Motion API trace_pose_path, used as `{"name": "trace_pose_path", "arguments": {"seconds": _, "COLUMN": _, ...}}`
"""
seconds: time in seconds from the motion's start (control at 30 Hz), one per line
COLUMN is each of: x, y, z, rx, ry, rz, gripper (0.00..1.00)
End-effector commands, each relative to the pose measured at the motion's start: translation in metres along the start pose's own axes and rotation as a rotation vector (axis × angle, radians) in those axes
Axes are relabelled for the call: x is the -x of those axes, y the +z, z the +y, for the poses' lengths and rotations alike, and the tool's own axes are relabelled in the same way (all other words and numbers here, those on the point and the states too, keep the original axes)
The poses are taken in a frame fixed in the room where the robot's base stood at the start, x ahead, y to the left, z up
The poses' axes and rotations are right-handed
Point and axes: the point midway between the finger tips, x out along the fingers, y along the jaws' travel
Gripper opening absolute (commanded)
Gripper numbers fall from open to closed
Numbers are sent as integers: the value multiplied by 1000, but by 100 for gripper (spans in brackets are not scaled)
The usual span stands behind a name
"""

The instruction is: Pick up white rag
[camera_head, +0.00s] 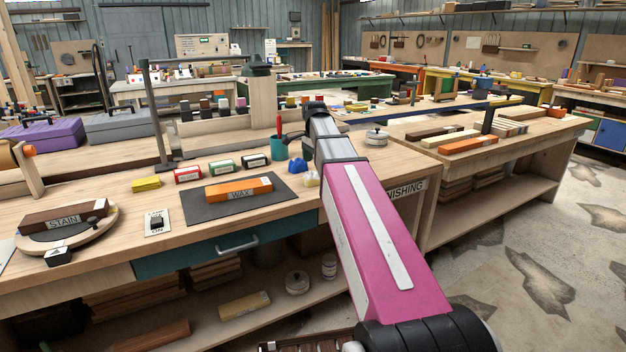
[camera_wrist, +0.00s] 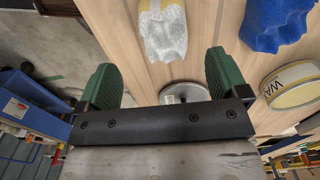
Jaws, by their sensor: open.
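A blue rag (camera_wrist: 276,22) lies right of the white one. A teal cup (camera_head: 278,148) and a dark mat (camera_head: 208,203) with an orange WAX block (camera_head: 238,189) stand left.

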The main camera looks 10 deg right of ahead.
Motion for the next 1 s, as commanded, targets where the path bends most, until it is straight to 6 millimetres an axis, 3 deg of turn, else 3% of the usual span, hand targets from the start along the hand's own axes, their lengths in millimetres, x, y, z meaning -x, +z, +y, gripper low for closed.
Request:
{"name": "trace_pose_path", "arguments": {"seconds": 0.37, "x": -26, "y": 1, "z": -3, "rx": 1, "ry": 1, "rz": 0, "gripper": 92}}
{"name": "trace_pose_path", "arguments": {"seconds": 0.63, "x": -59, "y": 1, "z": -6, "rx": 0, "ry": 0, "rz": 0, "gripper": 92}}
{"name": "trace_pose_path", "arguments": {"seconds": 0.9, "x": -64, "y": 1, "z": -6, "rx": 0, "ry": -1, "rz": 0, "gripper": 92}}
{"name": "trace_pose_path", "arguments": {"seconds": 0.93, "x": -64, "y": 1, "z": -6, "rx": 0, "ry": -1, "rz": 0, "gripper": 89}}
{"name": "trace_pose_path", "arguments": {"seconds": 1.0, "x": -64, "y": 1, "z": -6, "rx": 0, "ry": -1, "rz": 0, "gripper": 66}}
